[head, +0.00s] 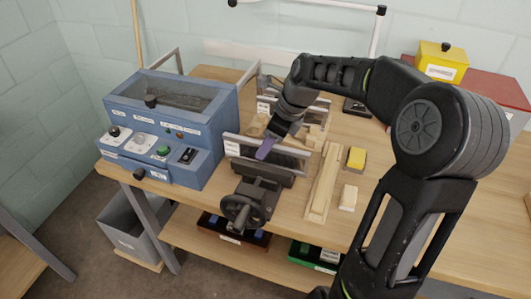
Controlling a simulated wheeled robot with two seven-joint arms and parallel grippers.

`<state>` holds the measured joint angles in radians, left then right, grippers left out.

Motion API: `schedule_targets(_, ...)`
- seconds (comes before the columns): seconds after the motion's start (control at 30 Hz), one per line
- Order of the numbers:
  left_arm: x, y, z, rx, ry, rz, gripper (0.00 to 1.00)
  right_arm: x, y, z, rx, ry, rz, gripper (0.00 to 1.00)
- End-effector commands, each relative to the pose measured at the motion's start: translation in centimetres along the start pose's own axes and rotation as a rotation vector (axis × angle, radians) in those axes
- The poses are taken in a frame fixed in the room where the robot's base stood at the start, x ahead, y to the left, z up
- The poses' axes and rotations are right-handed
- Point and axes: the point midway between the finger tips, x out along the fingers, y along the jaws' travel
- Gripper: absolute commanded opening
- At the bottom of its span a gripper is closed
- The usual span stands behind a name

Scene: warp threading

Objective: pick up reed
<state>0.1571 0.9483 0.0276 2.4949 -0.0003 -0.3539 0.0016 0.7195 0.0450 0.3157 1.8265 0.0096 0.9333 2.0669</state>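No part is clearly marked as the reed. A long, flat metal-grey piece with a white label (232,149) lies across the dark vise (262,181), and it may be the reed. My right gripper (270,141) reaches down from the upper right to this piece. A small purple piece (265,149) shows at its tip, in front of the grey piece. I cannot tell whether it is part of the gripper or something held. The fingertips are too small and covered to show whether they are open, or whether they touch the grey piece. My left gripper is out of view.
A blue machine (165,112) with knobs stands left on the wooden table (215,184). A long pale wooden holder (323,188), a yellow block (356,158) and a cream block (348,197) lie right of the vise. A yellow box (441,62) stands at the back right. Bins sit below.

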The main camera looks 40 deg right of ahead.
Motion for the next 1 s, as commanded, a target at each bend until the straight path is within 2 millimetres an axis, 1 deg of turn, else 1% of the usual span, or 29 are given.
schedule_targets(0.03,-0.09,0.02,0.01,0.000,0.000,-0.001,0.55,0.51,0.03,-0.07,0.001,0.002,0.002,0.40)
schedule_targets(0.13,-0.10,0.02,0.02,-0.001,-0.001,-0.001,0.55,1.04,0.01,-0.07,0.001,0.001,0.000,0.40)
schedule_targets(0.7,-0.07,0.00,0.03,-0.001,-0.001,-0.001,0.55,1.00,0.00,-0.04,0.000,0.000,-0.001,0.40)
schedule_targets(1.0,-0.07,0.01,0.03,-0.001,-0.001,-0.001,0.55,1.00,0.00,-0.04,0.000,0.000,-0.001,0.15)
